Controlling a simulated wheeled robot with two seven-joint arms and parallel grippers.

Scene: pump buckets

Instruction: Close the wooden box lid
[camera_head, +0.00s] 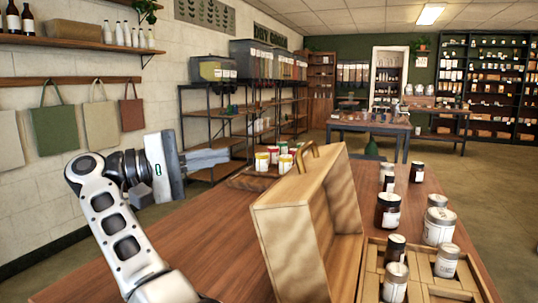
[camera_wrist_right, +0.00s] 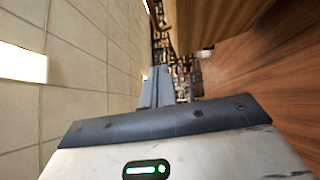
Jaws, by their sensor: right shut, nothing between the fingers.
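The wooden box stands on the table at the lower right of the head view. Its lid (camera_head: 305,225) is raised, standing steeply at the left side of the compartmented base (camera_head: 370,285). My right gripper (camera_head: 224,157) is left of the lid in the head view, apart from it, its fingers pointing right. The fingers are shut and empty. In the right wrist view the shut fingers (camera_wrist_right: 158,75) point away from the camera, and a wooden surface (camera_wrist_right: 215,20), probably the lid, shows beyond to the upper right. My left gripper is not in view.
Several jars (camera_head: 388,211) stand on the wooden table (camera_head: 215,235) behind the base, and others sit in its compartments. A low tray (camera_head: 245,181) with small jars lies behind the lid. A curved handle (camera_head: 308,152) shows near the lid's top. The table left of the lid is clear.

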